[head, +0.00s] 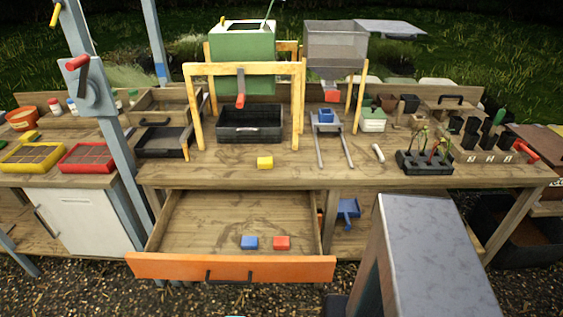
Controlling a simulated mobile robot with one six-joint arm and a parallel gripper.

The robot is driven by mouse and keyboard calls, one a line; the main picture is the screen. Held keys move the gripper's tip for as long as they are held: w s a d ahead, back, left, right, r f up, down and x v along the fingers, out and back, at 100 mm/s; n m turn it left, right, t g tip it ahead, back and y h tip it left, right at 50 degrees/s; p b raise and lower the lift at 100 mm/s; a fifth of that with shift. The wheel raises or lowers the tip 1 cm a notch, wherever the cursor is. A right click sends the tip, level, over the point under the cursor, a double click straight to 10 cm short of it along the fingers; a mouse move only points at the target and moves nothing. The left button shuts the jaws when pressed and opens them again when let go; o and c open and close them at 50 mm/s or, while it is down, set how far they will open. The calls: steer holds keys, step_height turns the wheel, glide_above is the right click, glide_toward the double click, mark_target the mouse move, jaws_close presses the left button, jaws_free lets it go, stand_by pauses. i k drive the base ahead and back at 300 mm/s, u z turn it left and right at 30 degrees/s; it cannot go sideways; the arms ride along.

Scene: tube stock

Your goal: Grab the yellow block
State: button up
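The yellow block (265,162) lies on the wooden bench top (215,172), near its front edge and above the open drawer. It stands free, with nothing touching it but the bench. It is in front of the black crate (249,128) under the yellow stand. My gripper is not in view, so I cannot see whether it is open or shut.
The drawer (230,268) with an orange front is pulled out and holds a blue block (249,242) and a red block (281,242). A white tube piece (378,153) and a black pot tray (424,166) stand to the right. A blue-grey post (122,155) rises at left.

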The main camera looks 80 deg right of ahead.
mark_target(263, 163)
steer(key=z, duration=0.55)
steer(key=i, duration=1)
steer(key=u, duration=0.3)
